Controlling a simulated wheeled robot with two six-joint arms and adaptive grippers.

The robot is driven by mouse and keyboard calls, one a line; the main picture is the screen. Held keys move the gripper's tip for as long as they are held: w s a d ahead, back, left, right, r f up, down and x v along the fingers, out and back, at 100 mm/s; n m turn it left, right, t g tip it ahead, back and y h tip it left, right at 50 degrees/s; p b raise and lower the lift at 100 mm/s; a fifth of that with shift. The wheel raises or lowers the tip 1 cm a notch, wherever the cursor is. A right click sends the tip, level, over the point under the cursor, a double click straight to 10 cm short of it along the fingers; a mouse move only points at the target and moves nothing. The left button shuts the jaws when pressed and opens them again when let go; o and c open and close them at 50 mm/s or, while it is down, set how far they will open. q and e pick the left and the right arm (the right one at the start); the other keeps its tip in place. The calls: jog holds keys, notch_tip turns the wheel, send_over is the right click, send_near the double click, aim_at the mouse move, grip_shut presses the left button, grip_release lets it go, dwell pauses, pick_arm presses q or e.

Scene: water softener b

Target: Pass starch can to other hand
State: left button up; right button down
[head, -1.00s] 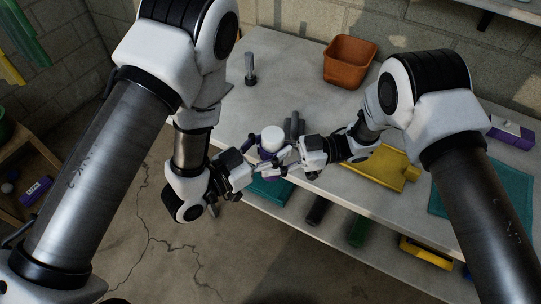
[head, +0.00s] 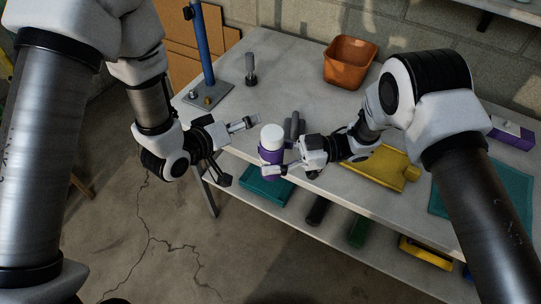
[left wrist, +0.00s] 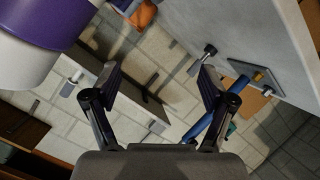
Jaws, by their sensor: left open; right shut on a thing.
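The starch can (head: 270,155) is purple with a white top. It is upright in the head view, in front of the table's front edge. My right gripper (head: 285,162) is shut on it from the right side. My left gripper (head: 238,152) is open and empty, to the left of the can with a gap between them. In the left wrist view the left gripper's fingers (left wrist: 160,92) are spread with nothing between them. The can (left wrist: 38,30) shows large at that view's upper left, outside the fingers.
The table (head: 300,70) carries an orange bin (head: 349,62), a grey bolt-like piece (head: 251,70), a blue post on a plate (head: 204,50) and a yellow container (head: 380,168). Dark grey cylinders (head: 294,127) lie just behind the can. A lower shelf holds a teal box (head: 264,187).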

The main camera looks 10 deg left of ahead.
pick_arm(q)
jog(key=s+a+f+g+y, duration=0.3)
jog(key=s+a+f, duration=0.1)
jog(key=f, duration=0.5)
jog(key=s+a+f+m+g+y, duration=0.1)
jog(key=s+a+f+g, duration=0.2)
jog(key=s+f, duration=0.5)
jog(key=s+a+f+m+g+y, duration=0.1)
jog(key=s+f+g, duration=0.5)
jog(key=s, duration=0.9)
notch_tip(320, 180, down, 2)
jog(key=shift+a+f+m+y, duration=0.1)
jog(key=shift+a+m+y, duration=0.3)
jog(key=shift+a, duration=0.55)
